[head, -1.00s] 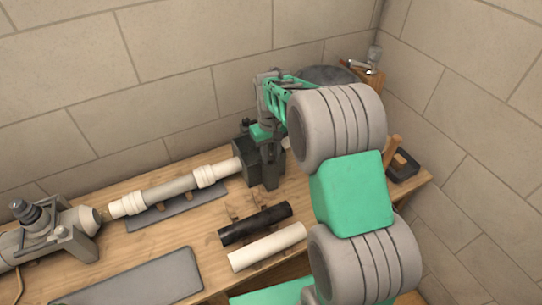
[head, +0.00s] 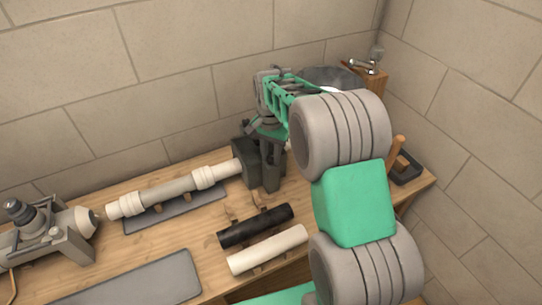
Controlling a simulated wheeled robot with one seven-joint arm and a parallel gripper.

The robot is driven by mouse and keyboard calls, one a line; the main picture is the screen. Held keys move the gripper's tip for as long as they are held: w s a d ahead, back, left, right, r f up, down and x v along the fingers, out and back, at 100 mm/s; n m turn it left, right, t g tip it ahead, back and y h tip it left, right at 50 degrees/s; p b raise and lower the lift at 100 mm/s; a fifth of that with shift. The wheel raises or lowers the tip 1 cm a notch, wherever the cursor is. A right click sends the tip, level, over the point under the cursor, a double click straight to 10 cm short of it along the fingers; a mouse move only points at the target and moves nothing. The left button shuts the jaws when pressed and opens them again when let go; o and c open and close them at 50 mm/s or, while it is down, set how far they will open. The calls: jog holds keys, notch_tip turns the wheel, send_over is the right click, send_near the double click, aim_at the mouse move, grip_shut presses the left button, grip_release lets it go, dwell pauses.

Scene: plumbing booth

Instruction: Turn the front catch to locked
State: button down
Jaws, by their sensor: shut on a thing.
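A dark block-shaped fixture (head: 243,155) stands on the bench at the right end of a white pipe (head: 185,187). My gripper (head: 271,150) points down at this fixture's right side, below the green and grey wrist. Its fingers are small and dark against the dark fixture. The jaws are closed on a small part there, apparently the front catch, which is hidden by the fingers. I cannot read whether the catch is at locked or unlocked.
A black tube (head: 255,226) and a white tube (head: 268,250) lie in front on the bench. A grey machine (head: 45,240) stands at left and a grey mat (head: 135,283) lies at the front. A wooden-handled tool (head: 395,153) is at right. Walls close the back and right.

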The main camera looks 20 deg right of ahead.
aim_at(270, 157)
jog(key=shift+m, duration=1.1)
jog(key=c, duration=1.1)
grip_release()
notch_tip(270, 157, up, 8)
jog(key=shift+f+b, duration=0.1)
jog(key=shift+b, duration=0.55)
